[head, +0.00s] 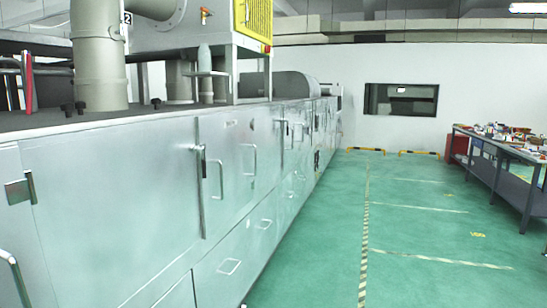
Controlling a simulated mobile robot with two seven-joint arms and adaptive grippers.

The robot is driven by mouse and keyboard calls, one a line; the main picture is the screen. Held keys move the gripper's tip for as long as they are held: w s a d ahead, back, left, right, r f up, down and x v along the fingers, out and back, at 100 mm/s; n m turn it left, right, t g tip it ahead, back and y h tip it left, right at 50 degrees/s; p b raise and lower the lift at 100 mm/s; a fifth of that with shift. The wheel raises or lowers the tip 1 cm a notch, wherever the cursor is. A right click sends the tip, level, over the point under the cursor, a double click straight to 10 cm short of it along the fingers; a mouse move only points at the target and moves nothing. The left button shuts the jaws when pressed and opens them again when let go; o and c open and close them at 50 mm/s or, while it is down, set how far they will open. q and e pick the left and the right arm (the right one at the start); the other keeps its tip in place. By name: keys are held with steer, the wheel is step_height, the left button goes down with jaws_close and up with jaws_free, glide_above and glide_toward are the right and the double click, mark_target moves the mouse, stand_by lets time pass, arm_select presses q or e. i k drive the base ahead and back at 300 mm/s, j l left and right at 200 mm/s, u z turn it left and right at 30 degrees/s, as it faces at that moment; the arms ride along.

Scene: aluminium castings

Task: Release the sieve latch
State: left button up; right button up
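A long row of silver metal cabinets (110,205) runs along the left side. A latch-like handle (203,165) with a dark grip sits at the edge of one door panel, beside a tall vertical bar. A square metal latch plate (18,190) with a short lever is on the nearest panel at far left. I cannot tell which of these, if either, is the sieve latch. The panels around both look closed. Neither of my grippers is in view.
Grey pipes (99,55) and a yellow grille (257,18) stand above the cabinets. A cluttered workbench (511,151) is at right. The green floor (420,235) between is clear, with striped marking lines. Low yellow-black barriers (418,153) stand by the far wall.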

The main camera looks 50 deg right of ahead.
mark_target(202, 148)
steer(key=z, duration=1.2)
